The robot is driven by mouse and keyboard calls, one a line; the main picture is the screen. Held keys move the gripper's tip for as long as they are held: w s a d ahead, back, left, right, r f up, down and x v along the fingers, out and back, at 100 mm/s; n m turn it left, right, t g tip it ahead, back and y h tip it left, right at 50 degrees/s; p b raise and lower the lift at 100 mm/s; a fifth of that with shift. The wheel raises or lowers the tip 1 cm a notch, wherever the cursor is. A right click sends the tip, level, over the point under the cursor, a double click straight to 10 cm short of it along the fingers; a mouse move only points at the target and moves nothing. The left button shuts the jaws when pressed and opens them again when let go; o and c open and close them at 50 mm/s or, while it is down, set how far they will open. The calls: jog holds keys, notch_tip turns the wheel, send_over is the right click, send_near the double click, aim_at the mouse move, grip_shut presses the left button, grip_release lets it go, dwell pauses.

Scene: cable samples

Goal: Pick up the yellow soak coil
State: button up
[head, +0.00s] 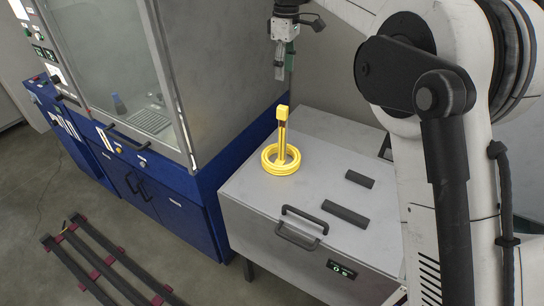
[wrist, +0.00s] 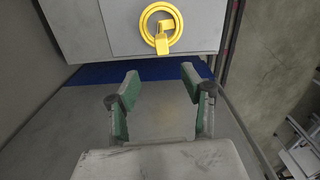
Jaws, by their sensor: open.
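The yellow soak coil (head: 281,160) is a flat ring of cable with an upright stem and a block on top. It stands on the lid of a grey cabinet. It also shows in the wrist view (wrist: 161,27), at the top centre beyond my fingers. My gripper (head: 280,72) hangs above the coil in the head view, apart from it. In the wrist view my gripper (wrist: 161,88) has its two green-grey fingers spread wide with nothing between them.
The grey cabinet (head: 240,196) has a front handle (head: 301,228) and two dark strips (head: 346,214) on its lid, right of the coil. A blue-based glazed machine (head: 207,178) stands close on the left. A dark slatted rack (head: 110,268) lies on the floor.

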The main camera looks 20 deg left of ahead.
aim_at(282, 107)
notch_tip(282, 107, down, 8)
jog(key=shift+f+p, duration=0.1)
jog(key=shift+p, duration=0.2)
jog(key=shift+s+a+f+p, duration=0.15)
jog(key=shift+f+p, duration=0.45)
jog(key=shift+f, duration=2.1)
grip_shut()
